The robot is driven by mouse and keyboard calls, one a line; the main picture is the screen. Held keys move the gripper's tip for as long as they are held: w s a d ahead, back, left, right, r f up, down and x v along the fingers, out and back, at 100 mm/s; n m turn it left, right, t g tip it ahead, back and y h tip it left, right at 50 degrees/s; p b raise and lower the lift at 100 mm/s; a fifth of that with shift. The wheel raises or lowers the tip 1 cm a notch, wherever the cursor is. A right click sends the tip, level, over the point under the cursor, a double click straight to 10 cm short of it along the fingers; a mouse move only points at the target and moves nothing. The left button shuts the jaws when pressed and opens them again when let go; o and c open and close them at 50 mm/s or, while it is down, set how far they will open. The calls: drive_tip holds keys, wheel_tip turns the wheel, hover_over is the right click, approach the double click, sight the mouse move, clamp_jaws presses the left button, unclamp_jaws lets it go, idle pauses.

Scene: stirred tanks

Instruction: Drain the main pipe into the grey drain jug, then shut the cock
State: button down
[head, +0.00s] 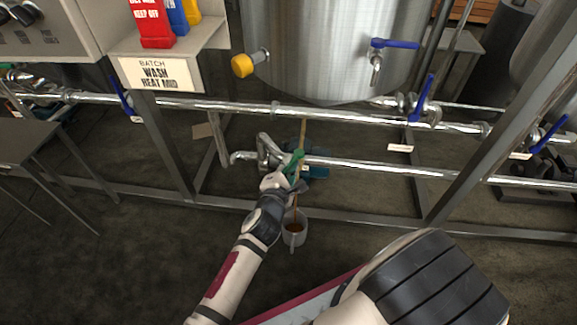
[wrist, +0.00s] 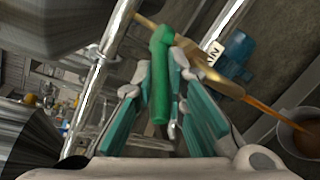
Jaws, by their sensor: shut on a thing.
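My gripper (head: 291,180) is shut on the green handle (head: 298,158) of the cock, beside the lower steel pipe (head: 375,168). In the wrist view the green handle (wrist: 161,80) stands between my two teal fingers (wrist: 163,100), and the brass cock body (wrist: 200,60) shows behind it. A thin orange-brown stream (wrist: 262,106) runs from the brass spout. It falls into the grey drain jug (head: 293,238), which stands below my gripper and holds some brown liquid. The jug also shows in the wrist view (wrist: 285,136) at the right edge.
A large steel tank (head: 320,50) stands above the pipes, with a yellow knob (head: 242,66) and a blue-handled tap (head: 395,44). Blue valve levers (head: 422,97) sit on the upper pipe. Frame posts (head: 172,145) flank the cock. The floor left of my arm is clear.

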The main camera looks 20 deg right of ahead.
drive_tip(key=c, duration=1.6)
unclamp_jaws()
